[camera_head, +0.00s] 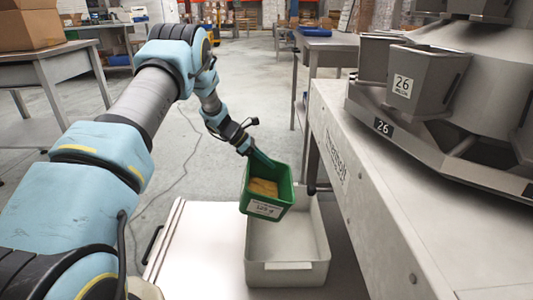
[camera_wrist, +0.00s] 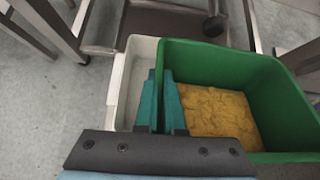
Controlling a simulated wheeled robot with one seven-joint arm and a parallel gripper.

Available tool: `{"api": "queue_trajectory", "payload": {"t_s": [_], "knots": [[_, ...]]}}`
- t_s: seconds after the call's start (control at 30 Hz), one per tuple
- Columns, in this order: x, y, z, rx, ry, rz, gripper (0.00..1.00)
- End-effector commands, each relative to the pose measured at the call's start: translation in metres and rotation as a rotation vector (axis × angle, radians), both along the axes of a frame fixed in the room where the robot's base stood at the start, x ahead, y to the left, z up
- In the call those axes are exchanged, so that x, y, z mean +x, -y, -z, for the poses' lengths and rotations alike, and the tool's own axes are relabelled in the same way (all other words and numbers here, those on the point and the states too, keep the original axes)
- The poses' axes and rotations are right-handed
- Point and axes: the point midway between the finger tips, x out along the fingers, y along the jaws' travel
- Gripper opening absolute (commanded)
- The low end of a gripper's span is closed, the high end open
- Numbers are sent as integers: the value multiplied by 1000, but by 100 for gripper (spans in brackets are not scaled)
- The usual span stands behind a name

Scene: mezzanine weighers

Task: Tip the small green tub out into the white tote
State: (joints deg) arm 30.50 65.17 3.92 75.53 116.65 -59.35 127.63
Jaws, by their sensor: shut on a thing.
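The small green tub (camera_head: 284,184) hangs in the air above the white tote (camera_head: 288,272), over its far half. It carries a white label on its front and tilts slightly. A yellow-brown mass (camera_wrist: 215,108) lies in the tub's bottom. My gripper (camera_head: 262,158) is shut on one wall of the tub, with the teal fingers (camera_wrist: 162,105) on either side of that wall in the wrist view. The tote shows empty in its visible near part; the tub hides the rest. In the wrist view the tote (camera_wrist: 134,62) shows beyond and left of the tub.
The tote stands on a pale, low surface (camera_head: 195,250). A grey weigher frame (camera_head: 375,190) with hoppers (camera_head: 405,85) rises close on the right. A table with cardboard boxes (camera_head: 28,28) stands at the left back. The floor behind is mostly open, with a cable lying on it.

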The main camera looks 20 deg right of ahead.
Motion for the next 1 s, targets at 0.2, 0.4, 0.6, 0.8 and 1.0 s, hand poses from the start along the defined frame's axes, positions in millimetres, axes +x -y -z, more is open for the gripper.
{"api": "queue_trajectory", "payload": {"t_s": [0.2,0.4,0.6,0.8,1.0], "knots": [[-6,10,-5,186,89,8,0],[-9,15,4,403,193,11,0],[-11,22,16,618,299,11,0],[-12,23,28,847,406,11,0],[-12,26,42,1073,511,6,0]]}}
